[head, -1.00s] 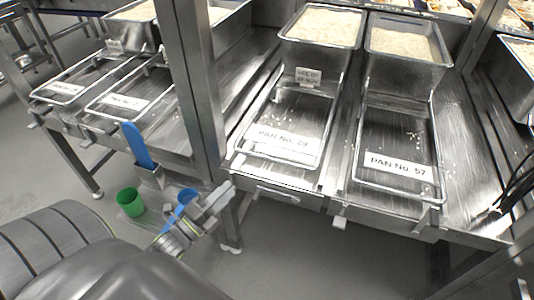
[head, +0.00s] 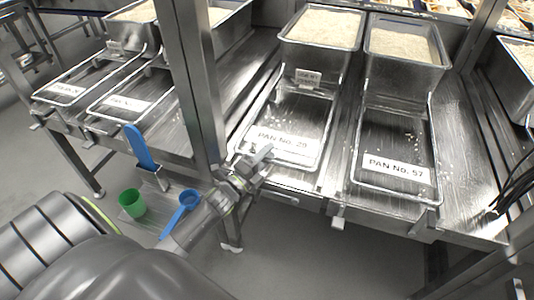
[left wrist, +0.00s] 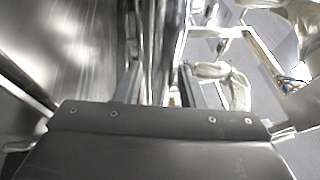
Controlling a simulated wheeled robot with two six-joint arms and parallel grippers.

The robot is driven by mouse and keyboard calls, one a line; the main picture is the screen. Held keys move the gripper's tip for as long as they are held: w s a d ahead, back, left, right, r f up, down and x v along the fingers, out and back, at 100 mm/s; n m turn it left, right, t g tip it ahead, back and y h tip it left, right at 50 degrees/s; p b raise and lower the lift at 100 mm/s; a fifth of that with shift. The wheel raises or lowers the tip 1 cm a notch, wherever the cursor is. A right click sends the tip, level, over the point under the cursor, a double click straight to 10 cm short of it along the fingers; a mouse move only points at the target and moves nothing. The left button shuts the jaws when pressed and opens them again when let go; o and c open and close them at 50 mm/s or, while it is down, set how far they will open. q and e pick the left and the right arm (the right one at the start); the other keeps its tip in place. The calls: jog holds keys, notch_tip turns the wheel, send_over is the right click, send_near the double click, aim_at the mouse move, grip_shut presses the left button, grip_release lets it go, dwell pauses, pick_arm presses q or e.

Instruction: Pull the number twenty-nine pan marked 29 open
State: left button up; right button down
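The pan marked 29 (head: 318,84) is a metal pan of rice at the back of the steel counter. Its wire pull frame (head: 323,142) reaches to the counter's front and bears the label "PAN No. 29" (head: 284,140). My left gripper (head: 262,158) is at the frame's front left corner, overlapping it in the head view; I cannot tell whether they touch. In the left wrist view the two fingers (left wrist: 160,86) are apart, with blurred metal edges showing between and beyond them. My right gripper is not in view.
The pan marked 57 (head: 405,72) and its frame stand to the right. A steel post (head: 192,75) rises left of pan 29. A blue scoop (head: 140,148), a green cup (head: 131,203) and a blue ladle (head: 187,200) are below the counter's front edge.

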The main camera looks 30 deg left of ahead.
pick_arm(q)
jog(key=shift+w, duration=0.1)
jog(key=shift+c, duration=0.5)
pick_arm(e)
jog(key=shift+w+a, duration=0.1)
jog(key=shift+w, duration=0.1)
pick_arm(q)
grip_shut()
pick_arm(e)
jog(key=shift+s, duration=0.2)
